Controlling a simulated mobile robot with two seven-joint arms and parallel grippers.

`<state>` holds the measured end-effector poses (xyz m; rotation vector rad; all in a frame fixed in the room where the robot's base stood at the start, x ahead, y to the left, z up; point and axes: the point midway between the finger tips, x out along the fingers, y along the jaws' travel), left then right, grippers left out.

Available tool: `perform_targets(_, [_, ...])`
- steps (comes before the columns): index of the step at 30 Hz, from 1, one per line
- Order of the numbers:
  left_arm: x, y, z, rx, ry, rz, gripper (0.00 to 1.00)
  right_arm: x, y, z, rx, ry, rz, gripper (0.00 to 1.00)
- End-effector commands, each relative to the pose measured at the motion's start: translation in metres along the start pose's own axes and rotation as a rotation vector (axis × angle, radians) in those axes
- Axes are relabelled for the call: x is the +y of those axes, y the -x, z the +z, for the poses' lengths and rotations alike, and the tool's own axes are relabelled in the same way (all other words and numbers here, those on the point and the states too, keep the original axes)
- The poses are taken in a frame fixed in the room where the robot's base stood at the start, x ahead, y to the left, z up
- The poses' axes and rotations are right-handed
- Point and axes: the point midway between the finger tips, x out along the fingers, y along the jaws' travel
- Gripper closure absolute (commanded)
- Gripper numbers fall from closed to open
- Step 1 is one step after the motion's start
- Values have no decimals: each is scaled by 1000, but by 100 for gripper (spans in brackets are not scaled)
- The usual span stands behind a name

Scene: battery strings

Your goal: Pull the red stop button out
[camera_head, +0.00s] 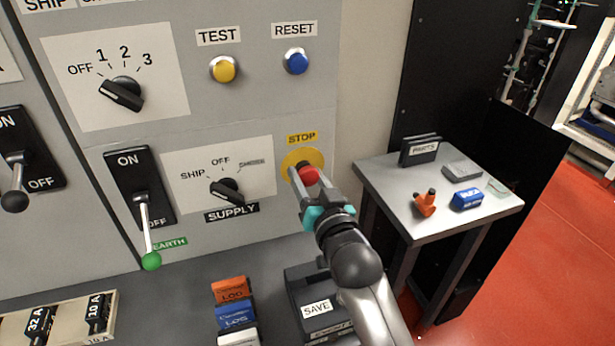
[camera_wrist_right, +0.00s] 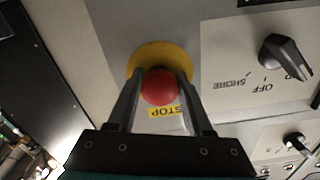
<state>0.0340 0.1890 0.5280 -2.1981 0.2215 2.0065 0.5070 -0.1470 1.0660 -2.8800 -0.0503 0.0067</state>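The red stop button (camera_head: 309,175) sits on a round yellow plate (camera_head: 301,158) on the grey panel, under the yellow STOP label (camera_head: 302,138). My right gripper (camera_head: 309,174) is at the button, one finger on each side of its red head. In the right wrist view the red button (camera_wrist_right: 159,87) fills the gap between the fingertips of my right gripper (camera_wrist_right: 160,80), and both fingers appear to touch its sides. The button is against the panel; how far it stands out cannot be told. My left gripper is not in view.
The SUPPLY knob (camera_head: 226,190) and the green-tipped EARTH lever (camera_head: 149,230) are left of the button. A black SAVE box (camera_head: 300,285) stands below. A side table (camera_head: 470,222) with small items is at the right.

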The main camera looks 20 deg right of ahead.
Motion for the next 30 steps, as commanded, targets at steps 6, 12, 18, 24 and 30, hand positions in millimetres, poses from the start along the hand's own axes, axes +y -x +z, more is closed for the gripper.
perform_targets(6, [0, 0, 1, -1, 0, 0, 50, 0, 0, 0, 0, 0, 0, 76])
perform_targets(12, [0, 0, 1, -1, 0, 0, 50, 0, 0, 0, 0, 0, 0, 98])
perform_targets(18, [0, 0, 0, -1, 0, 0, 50, 0, 0, 0, 0, 0, 0, 100])
perform_targets(24, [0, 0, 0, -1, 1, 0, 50, 0, 0, 0, 0, 0, 0, 100])
perform_targets(30, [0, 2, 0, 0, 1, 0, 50, 0, 2, 0, -1, -1, 0, 100])
